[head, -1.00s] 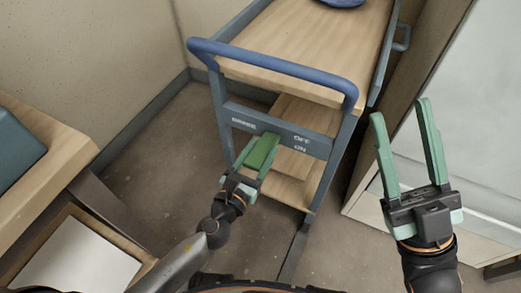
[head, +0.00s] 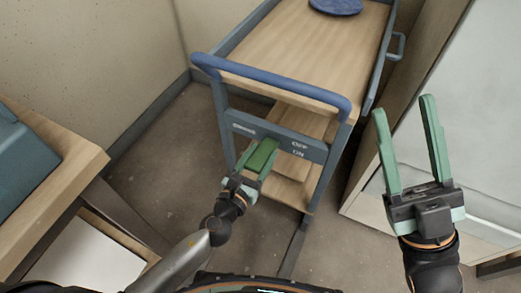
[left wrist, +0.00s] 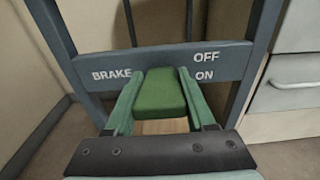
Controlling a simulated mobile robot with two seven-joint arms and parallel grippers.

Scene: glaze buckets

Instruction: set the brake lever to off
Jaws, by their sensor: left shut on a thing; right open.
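The brake lever is a green block (head: 262,155) on the cart's grey-blue crossbar (head: 243,128), and it also shows in the left wrist view (left wrist: 160,92). The bar is lettered BRAKE on the left, with OFF above ON on the right. In the left wrist view the lever sits between BRAKE and ON, level with ON and below OFF. My left gripper (head: 254,166) is shut on the lever, with one finger along each side. My right gripper (head: 413,150) is open and empty in the air, right of the cart.
The cart has a blue push handle (head: 275,80) and a wooden top (head: 300,50) with a blue round thing (head: 336,5) at its far end. A pale cabinet (head: 470,130) stands at the right. A wooden table (head: 55,190) with a teal box (head: 22,165) is at the left.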

